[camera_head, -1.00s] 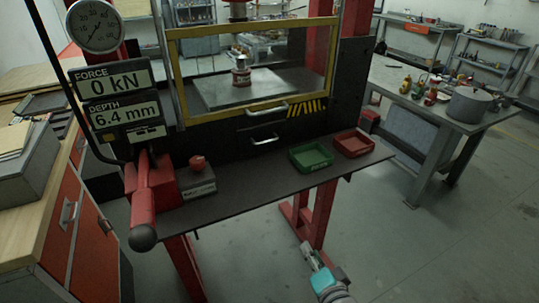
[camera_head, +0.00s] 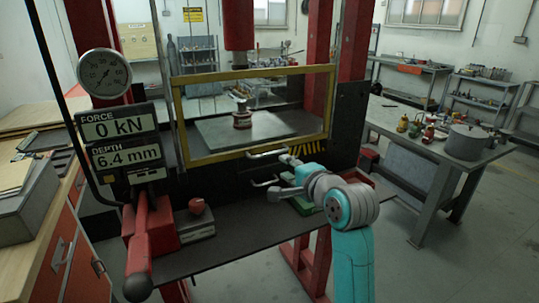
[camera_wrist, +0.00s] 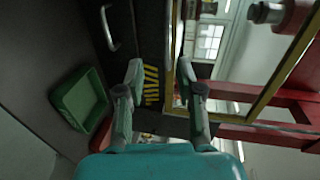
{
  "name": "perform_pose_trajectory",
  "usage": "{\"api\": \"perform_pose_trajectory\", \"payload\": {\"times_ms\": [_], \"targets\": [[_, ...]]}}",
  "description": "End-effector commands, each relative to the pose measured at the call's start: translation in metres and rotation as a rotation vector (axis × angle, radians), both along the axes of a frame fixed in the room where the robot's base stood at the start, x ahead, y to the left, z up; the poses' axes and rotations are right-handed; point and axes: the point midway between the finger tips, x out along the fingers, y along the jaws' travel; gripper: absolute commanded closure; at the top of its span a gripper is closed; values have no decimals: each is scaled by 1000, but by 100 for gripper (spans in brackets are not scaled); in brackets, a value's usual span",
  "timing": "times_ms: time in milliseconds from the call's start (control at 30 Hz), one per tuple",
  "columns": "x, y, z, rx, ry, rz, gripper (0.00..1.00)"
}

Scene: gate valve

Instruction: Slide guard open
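The guard (camera_head: 255,72) is a yellow-framed window on the front of the red press; its frame stands in front of the grey work plate. A silvery handle (camera_head: 268,154) is at its lower edge, beside black-yellow stripes. A second silvery handle (camera_head: 262,183) is on the dark panel below. My gripper (camera_head: 287,180) is in front of this panel, just right of the handles. In the wrist view, my gripper (camera_wrist: 159,76) is open, its fingers apart with nothing held. The yellow frame (camera_wrist: 245,113) is to its right, and a handle (camera_wrist: 109,28) is up and left.
A green tray (camera_wrist: 80,99) lies on the press shelf under my arm. A red lever (camera_head: 140,240) and a box with a red knob (camera_head: 197,207) are at the left. A bench with a pot (camera_head: 467,142) stands at the right.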

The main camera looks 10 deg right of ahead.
Motion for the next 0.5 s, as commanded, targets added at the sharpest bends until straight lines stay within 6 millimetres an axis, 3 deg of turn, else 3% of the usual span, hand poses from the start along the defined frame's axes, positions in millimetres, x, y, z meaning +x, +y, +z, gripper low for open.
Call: {"api": "perform_pose_trajectory", "payload": {"times_ms": [100,267,500], "targets": [[3,1,10,12,4,2,63],[13,5,9,14,8,4,63],[50,17,0,15,7,4,63]]}}
